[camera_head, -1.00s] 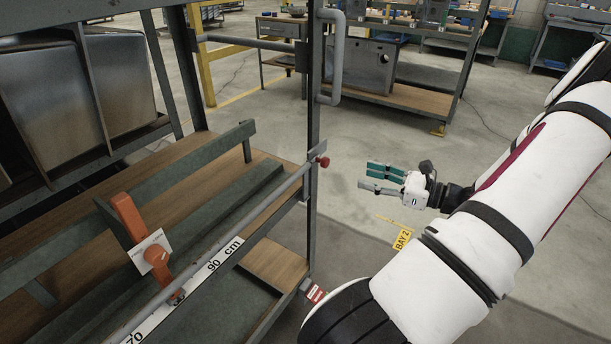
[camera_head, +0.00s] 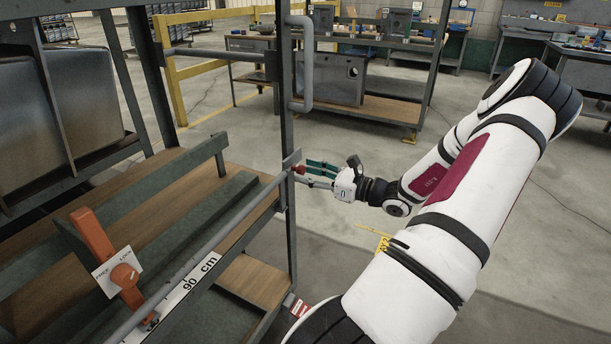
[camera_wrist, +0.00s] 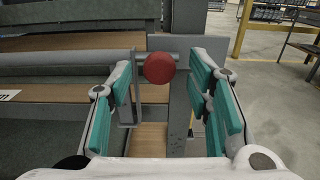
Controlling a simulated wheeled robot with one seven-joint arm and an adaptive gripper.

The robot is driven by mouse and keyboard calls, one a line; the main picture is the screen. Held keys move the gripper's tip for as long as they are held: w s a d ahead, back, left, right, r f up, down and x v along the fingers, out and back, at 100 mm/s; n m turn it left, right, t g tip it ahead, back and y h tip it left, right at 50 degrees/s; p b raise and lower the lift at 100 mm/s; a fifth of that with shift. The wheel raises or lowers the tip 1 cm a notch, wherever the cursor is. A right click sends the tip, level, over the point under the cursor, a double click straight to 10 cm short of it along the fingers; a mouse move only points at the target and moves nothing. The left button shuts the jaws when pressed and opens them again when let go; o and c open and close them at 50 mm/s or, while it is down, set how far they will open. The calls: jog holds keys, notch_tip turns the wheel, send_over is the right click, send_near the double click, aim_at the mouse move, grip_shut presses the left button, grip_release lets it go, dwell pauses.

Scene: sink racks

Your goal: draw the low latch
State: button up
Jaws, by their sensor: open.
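A red round knob (camera_head: 299,170) sits at the rack's corner post, by the end of a long grey rod (camera_head: 215,237). In the wrist view the red knob (camera_wrist: 159,67) is face-on between my fingers, slightly above the picture's middle. My gripper (camera_head: 312,172) has teal pads and is beside the knob on its right in the head view. In the wrist view my gripper (camera_wrist: 165,85) is open, with clear gaps on both sides of the knob. No contact shows. The latch's inner part behind the knob is mostly hidden.
An orange lever (camera_head: 92,238) with a white card and round orange knob stands on the rack at left. A scale strip (camera_head: 190,285) runs beside the rod. The upright post (camera_head: 287,110) carries a grey handle (camera_head: 307,65).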

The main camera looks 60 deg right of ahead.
aim_at(295, 160)
jog(key=shift+w, duration=0.6)
grip_shut()
jog(key=shift+w+d+p, duration=0.1)
jog(key=shift+d+p, duration=0.5)
jog(key=shift+d, duration=1.3)
grip_release()
jog(key=shift+d, duration=0.1)
jog(key=s, duration=1.2)
jog(key=shift+d, duration=0.4)
